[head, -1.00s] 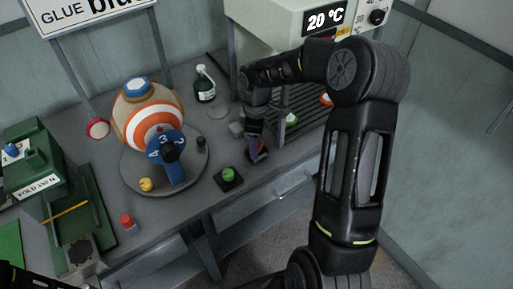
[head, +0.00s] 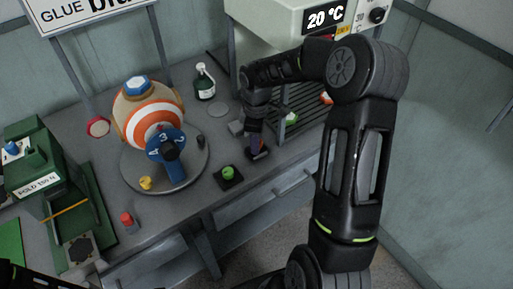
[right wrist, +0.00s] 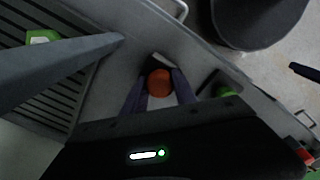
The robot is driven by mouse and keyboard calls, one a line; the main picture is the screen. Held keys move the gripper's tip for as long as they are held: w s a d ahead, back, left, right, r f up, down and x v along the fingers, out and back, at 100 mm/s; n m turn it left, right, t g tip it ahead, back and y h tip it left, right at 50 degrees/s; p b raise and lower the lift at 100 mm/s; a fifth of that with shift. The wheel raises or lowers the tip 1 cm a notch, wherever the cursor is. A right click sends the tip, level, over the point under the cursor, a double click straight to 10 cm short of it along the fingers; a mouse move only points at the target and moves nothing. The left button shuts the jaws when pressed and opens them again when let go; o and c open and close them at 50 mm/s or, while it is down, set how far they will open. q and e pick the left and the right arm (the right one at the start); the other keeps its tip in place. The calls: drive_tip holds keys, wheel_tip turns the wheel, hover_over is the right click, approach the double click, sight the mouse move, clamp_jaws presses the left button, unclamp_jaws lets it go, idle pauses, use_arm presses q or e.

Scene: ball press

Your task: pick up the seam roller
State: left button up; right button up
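The seam roller (right wrist: 159,83) shows in the right wrist view as a round orange-red end with a dark and pale part just beyond it. It is near the front edge of the bench, and most of it is hidden below the gripper. My right gripper (head: 257,153) points down over it. In the right wrist view the two purple-grey fingers of this gripper (right wrist: 159,88) stand on either side of the orange end. They look very close to it, but I cannot tell whether they press on it. My left gripper is out of view; only a dark piece of that arm shows at bottom left.
A green button on a black base (head: 228,173) is just left of my right gripper. A turntable (head: 194,178) carries a striped ball and a blue dial. A rack (head: 305,107) under the temperature unit stands right behind. A dark bottle (head: 204,84) and green press (head: 38,160) are farther left.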

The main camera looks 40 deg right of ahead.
clamp_jaws()
idle(0.4)
wheel_tip(320, 180, up, 10)
drive_tip(key=shift+r+b, duration=0.1)
drive_tip(key=shift+b, duration=0.55)
idle(0.6)
